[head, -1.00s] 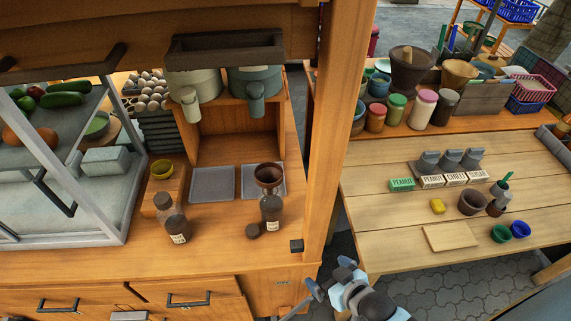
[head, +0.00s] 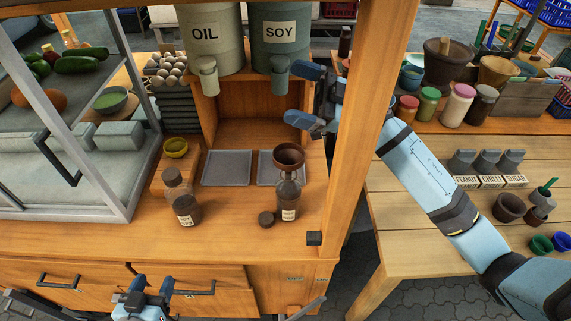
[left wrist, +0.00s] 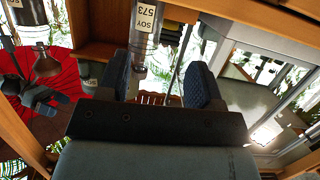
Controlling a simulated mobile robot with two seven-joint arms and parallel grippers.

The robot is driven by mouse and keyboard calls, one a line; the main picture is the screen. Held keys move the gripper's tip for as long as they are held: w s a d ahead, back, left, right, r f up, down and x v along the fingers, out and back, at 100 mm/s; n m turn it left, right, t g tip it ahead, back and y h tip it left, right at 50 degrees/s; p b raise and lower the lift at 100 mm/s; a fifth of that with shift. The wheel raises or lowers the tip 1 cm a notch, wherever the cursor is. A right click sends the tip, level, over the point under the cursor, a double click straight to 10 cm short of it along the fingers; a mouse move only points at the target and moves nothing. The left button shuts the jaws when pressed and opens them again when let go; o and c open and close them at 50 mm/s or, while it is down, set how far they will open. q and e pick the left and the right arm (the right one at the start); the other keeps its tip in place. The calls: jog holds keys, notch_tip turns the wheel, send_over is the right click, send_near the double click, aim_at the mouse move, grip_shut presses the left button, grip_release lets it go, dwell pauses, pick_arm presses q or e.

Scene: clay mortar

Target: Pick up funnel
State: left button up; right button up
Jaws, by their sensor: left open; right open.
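The brown funnel (head: 289,155) sits upright, wide end up, on the mouth of the right-hand glass bottle (head: 288,198) on the wooden counter. My right gripper (head: 292,95) is open and empty, above and slightly right of the funnel, in front of the dispenser cabinet. My left gripper (head: 141,290) is open, low in front of the drawers, well away from the funnel. The left wrist view is upside down. The left gripper's fingers (left wrist: 166,78) stand apart there, and a dark funnel shape (left wrist: 46,64) shows at left near the blue right gripper.
A second bottle (head: 180,197) stands to the left, with a dark round cap (head: 267,219) between the bottles. Grey trays (head: 227,168) lie behind. A wooden post (head: 363,120) stands right of the funnel. Oil (head: 208,45) and soy (head: 285,40) dispensers hang above.

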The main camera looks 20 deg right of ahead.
jog(key=a+n+g+h, duration=0.4)
jog(key=g+h, duration=0.1)
jog(key=g, duration=0.1)
jog(key=m+t+h, duration=0.1)
jog(key=m+h, duration=0.7)
jog(key=h, duration=0.9)
send_near(290, 153)
jog(key=f, duration=0.5)
jog(key=shift+s+a+f, duration=0.1)
jog(key=shift+s+a, duration=0.05)
jog(key=shift+a, duration=0.05)
jog(key=shift+s+d+f+p, duration=0.15)
jog(key=shift+f+p, duration=0.5)
jog(key=shift+f, duration=2.05)
pick_arm(q)
jog(key=s+f+g, duration=0.1)
jog(key=s+f, duration=0.2)
jog(key=s, duration=0.2)
jog(key=s+f+g+y, duration=0.1)
jog(key=s+f+g, duration=0.1)
jog(key=s, duration=0.4)
jog(key=shift+a+f, duration=0.15)
jog(key=shift+f, duration=0.65)
pick_arm(e)
jog(key=c, duration=0.9)
jog(key=shift+r, duration=0.1)
